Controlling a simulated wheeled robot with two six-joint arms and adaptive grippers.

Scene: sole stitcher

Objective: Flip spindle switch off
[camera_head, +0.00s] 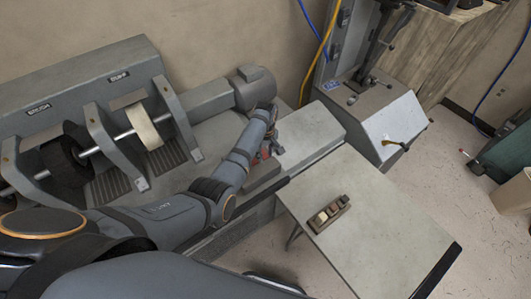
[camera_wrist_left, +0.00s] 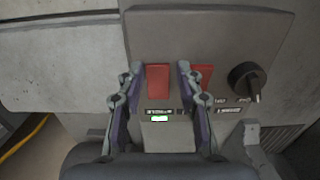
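In the left wrist view a grey panel (camera_wrist_left: 215,40) carries two red rocker switches. The left red switch (camera_wrist_left: 158,80) lies between my left gripper's fingers, with an upside-down label and a lit green lamp (camera_wrist_left: 159,118) below it. The label is too small to read surely. The right red switch (camera_wrist_left: 203,75) is partly hidden by the right finger. My left gripper (camera_wrist_left: 159,69) is open and holds nothing. Whether its tips touch the panel I cannot tell. In the head view my left gripper (camera_head: 267,143) is over the machine's front, mostly hidden by my arm. My right gripper is out of view.
A black knob (camera_wrist_left: 246,80) sits right of the switches. Left in the head view are the machine's brush wheel (camera_head: 68,152) and pale wheel (camera_head: 144,126). A grey table (camera_head: 385,240) bears a small brown block with knobs (camera_head: 328,213). A lever machine (camera_head: 375,120) stands behind.

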